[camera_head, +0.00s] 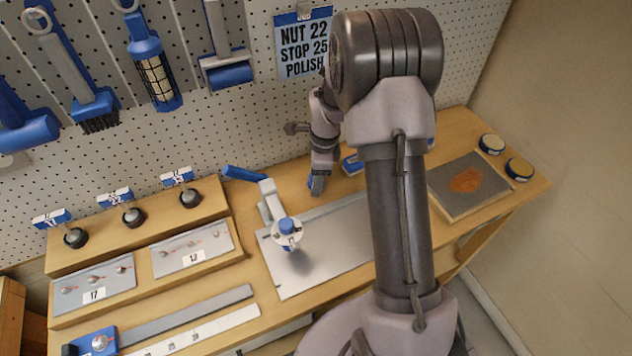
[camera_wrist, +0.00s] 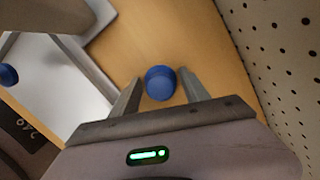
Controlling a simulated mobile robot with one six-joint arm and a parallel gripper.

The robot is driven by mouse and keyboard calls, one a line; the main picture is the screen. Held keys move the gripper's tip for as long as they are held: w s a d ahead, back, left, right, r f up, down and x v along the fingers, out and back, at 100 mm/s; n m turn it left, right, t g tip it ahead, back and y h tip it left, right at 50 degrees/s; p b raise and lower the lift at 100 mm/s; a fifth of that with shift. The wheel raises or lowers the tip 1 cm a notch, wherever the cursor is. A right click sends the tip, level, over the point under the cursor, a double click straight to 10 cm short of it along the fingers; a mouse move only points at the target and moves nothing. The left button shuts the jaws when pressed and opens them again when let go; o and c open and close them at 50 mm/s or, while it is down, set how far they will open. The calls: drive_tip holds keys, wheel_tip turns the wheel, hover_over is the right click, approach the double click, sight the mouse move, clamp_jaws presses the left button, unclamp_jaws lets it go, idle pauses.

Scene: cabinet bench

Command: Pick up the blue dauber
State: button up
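A round blue object, which looks like the blue dauber (camera_wrist: 161,83), stands on the wooden bench in the wrist view. It lies between the two fingertips of my gripper (camera_wrist: 159,74). The fingers are spread on either side of it, with what look like narrow gaps; contact cannot be told for sure. In the head view my gripper (camera_head: 317,186) points down at the back of the bench, near the pegboard. There only a small blue patch of the dauber (camera_head: 311,183) shows beside the fingers; the rest is hidden.
A grey lever press (camera_head: 270,204) with a blue handle stands left of my gripper on a metal plate (camera_head: 335,246). A blue block (camera_head: 351,164) sits just right of the gripper. The pegboard (camera_head: 255,128) rises close behind. Two round tins (camera_head: 491,144) stand far right.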

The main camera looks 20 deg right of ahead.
drive_tip(key=c, duration=0.9)
drive_tip(key=shift+r, duration=0.5)
drive_tip(key=shift+c, duration=0.3)
drive_tip(key=r+p, duration=0.1)
drive_tip(key=s+r+p, duration=0.1)
drive_tip(key=shift+a+r, duration=0.15)
drive_tip(key=shift+r, duration=0.25)
drive_tip(key=s+a, duration=0.1)
drive_tip(key=s, duration=0.3)
drive_tip(key=s+a+p, duration=0.1)
drive_tip(key=s+a, duration=0.1)
drive_tip(key=s, duration=0.3)
drive_tip(key=s+a+r, duration=0.1)
drive_tip(key=s, duration=0.4)
drive_tip(key=shift+s+a, duration=0.15)
drive_tip(key=shift+a, duration=0.15)
